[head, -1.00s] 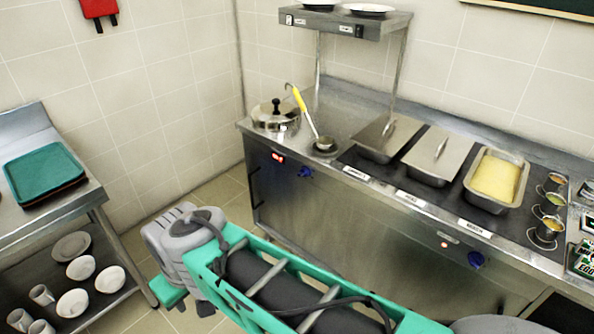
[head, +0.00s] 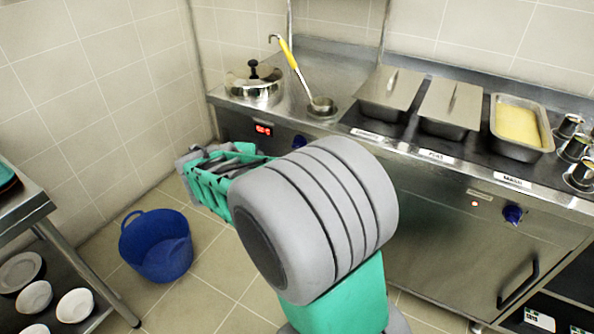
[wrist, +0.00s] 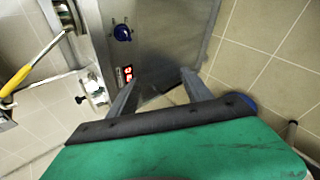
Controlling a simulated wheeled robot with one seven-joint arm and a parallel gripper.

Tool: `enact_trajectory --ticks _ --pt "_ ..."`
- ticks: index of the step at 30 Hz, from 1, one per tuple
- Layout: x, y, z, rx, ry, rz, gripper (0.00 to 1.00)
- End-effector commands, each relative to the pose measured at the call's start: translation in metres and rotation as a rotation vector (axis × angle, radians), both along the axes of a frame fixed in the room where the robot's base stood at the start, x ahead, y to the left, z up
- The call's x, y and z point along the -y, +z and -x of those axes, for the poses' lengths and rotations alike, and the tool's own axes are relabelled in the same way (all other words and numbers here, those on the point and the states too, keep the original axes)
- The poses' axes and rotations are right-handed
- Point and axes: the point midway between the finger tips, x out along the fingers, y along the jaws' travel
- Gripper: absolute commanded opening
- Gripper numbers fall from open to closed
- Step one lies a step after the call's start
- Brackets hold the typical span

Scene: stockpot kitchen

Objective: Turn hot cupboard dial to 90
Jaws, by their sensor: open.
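The steel counter front (head: 420,230) carries two blue dials. The right dial (head: 512,214) is next to a small red light, above a door handle. In the wrist view, a blue dial (wrist: 122,33) and the red display (wrist: 125,74) show above and left of the fingers; the digits are too small to read surely. My gripper (wrist: 158,90) is open and empty, apart from the dial.
A blue bucket (head: 156,245) stands on the floor left of my arm. A shelf unit with bowls (head: 34,297) is at far left. On the counter are a lidded pot (head: 254,88), a ladle (head: 292,62) and food pans (head: 520,128). Floor before the bucket is clear.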

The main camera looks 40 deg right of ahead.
Motion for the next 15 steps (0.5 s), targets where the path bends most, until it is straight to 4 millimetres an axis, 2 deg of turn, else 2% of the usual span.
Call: enact_trajectory --ticks 1,3,6,10,15 --pt "0.035 -0.055 -0.015 -0.092 0.059 0.197 0.58" --pt "0.079 -0.075 -0.03 -0.264 0.15 0.504 0.58" --pt "0.117 -0.09 -0.043 -0.533 0.239 0.861 0.58" --pt "0.134 -0.094 -0.052 -0.788 0.296 1.128 0.58" --pt "0.148 -0.088 -0.057 -0.871 0.307 1.202 0.58"
